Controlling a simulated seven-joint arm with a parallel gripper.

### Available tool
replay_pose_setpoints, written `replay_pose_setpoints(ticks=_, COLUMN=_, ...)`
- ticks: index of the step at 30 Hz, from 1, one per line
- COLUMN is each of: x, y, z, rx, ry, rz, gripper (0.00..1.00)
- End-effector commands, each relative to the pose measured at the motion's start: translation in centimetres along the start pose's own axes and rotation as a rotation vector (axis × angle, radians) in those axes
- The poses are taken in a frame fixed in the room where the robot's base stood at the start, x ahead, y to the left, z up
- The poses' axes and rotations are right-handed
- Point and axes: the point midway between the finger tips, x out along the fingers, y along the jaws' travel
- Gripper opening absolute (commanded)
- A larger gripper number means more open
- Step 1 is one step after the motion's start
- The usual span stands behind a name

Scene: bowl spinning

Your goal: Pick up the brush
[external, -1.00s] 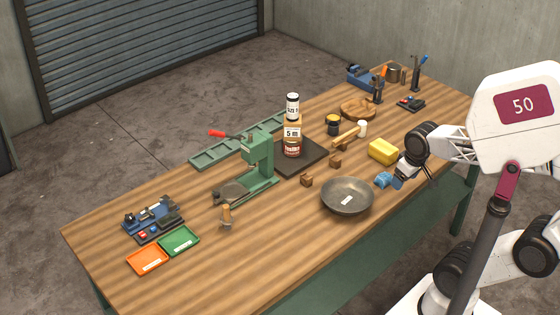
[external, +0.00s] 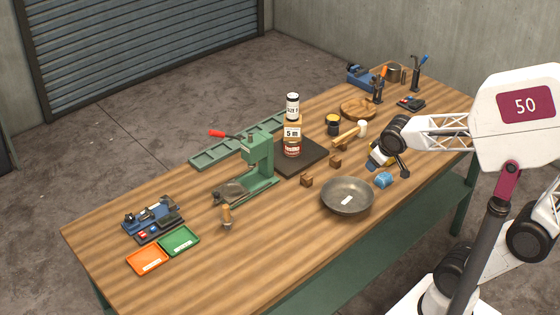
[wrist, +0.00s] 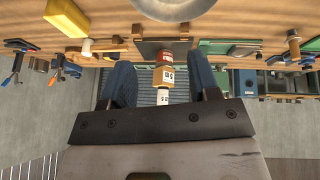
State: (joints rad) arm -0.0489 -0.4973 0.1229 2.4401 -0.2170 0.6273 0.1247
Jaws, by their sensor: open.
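A small upright item with a tan wooden handle (external: 227,214), which I take to be the brush, stands on the table in front of the green press. It seems to show at the right of the wrist view (wrist: 293,46), where the scene appears upside down. Its lower end is too small to make out clearly.
A stack of cans and a box (external: 292,132) stands on a dark plate. The green press (external: 262,165) rises behind the brush.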

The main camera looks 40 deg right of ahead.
Motion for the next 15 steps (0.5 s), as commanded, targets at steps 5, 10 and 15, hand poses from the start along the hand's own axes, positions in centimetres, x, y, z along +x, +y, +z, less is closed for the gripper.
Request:
replay_pose_setpoints(ticks=5, x=2.8, y=-1.3, z=-5.5, rx=-0.072, ry=0.120, rz=0.011, gripper=0.56)
replay_pose_setpoints(ticks=10, x=5.3, y=-3.3, z=-10.3, rx=-0.143, ry=0.239, rz=-0.007, gripper=0.56)
replay_pose_setpoints(ticks=15, x=7.9, y=-6.3, z=-14.7, rx=-0.221, ry=0.352, rz=-0.052, gripper=0.56)
